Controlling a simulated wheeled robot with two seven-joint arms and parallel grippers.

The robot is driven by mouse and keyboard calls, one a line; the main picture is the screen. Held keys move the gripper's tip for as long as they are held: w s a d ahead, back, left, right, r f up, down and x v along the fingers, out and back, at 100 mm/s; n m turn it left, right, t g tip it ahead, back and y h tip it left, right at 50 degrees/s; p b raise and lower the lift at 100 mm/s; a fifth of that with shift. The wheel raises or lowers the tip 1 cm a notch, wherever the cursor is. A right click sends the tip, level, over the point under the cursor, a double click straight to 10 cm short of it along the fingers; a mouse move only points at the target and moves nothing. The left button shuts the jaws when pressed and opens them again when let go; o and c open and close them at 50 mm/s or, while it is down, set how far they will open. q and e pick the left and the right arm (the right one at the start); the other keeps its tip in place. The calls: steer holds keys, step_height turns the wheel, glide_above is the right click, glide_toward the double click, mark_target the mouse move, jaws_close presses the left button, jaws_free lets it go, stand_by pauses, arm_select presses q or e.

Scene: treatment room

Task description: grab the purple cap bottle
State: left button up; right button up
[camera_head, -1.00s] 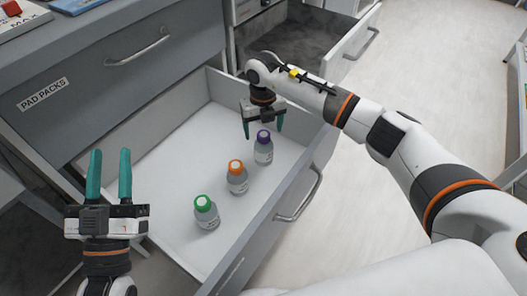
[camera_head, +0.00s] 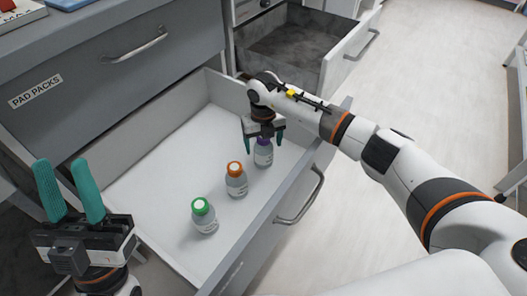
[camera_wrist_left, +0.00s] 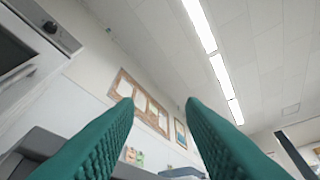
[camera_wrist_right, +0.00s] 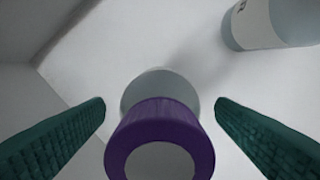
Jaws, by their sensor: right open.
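The purple cap bottle (camera_head: 263,156) stands upright in the open drawer, the farthest back of three bottles. My right gripper (camera_head: 263,143) is directly over it, pointing down, its fingers open on either side of the cap. The gripper partly hides the cap in the head view. In the right wrist view the purple cap (camera_wrist_right: 160,140) sits between the two green fingers, with a gap on each side. My left gripper (camera_head: 70,188) is open and empty at the lower left, pointing up, outside the drawer.
The orange cap bottle (camera_head: 236,182) and the green cap bottle (camera_head: 204,217) stand in a row nearer the front. The drawer's front wall (camera_head: 275,205) with its handle runs along the right. The drawer's left floor is clear. Another open drawer (camera_head: 300,50) is behind.

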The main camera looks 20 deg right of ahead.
steer(key=c, duration=1.1)
steer(key=shift+c, duration=0.7)
steer(key=shift+r, duration=0.15)
